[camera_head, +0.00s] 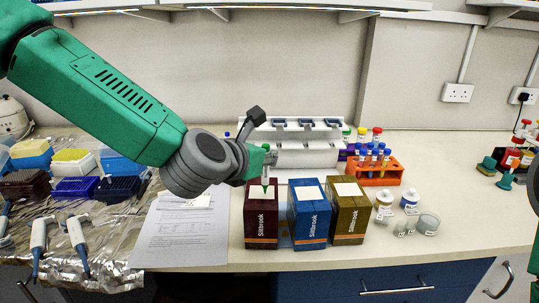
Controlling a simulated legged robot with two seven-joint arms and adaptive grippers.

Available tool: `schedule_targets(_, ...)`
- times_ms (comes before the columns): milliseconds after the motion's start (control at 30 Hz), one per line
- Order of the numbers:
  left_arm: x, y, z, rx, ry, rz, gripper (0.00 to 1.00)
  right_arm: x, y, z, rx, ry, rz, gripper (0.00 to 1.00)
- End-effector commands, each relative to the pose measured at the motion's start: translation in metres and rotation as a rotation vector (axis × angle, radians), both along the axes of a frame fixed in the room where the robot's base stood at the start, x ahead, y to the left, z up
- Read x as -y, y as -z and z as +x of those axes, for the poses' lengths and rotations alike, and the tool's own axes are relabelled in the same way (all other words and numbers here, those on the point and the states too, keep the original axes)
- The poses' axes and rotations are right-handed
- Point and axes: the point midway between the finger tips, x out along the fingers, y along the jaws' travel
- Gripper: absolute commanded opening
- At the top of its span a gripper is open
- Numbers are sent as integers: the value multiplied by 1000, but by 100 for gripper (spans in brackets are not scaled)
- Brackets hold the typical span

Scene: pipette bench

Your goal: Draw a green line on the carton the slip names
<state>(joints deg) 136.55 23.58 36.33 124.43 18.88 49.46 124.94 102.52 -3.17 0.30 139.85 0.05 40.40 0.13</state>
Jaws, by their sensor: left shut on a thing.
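Three cartons marked Sillbrook stand in a row at the bench front: a maroon one (261,222), a blue one (310,217) and a brown-gold one (349,216). Each has a pale label on top. My left gripper (262,165) is shut on a green marker (265,183), held roughly upright, tip down at the maroon carton's label. I cannot tell whether the tip touches it, and no line is clear there. A small pale slip (190,200) lies on a printed sheet (182,238) left of the cartons; its writing is too small to read. My right gripper is not in view.
A white pipette stand (300,145) is behind. Pipettes (75,235), tip boxes (75,188) and foil crowd the left. The bench is clear between pots and far right items.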

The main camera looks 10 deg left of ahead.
Motion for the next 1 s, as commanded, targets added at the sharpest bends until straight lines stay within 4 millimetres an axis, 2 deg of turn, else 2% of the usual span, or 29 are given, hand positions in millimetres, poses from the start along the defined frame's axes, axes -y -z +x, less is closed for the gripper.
schedule_targets(233,8,0,0,1,4,8,0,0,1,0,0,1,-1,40)
schedule_targets(633,-3,4,0,1,2,-2,0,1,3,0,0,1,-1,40)
schedule_targets(1000,3,3,0,-1,3,6,0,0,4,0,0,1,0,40)
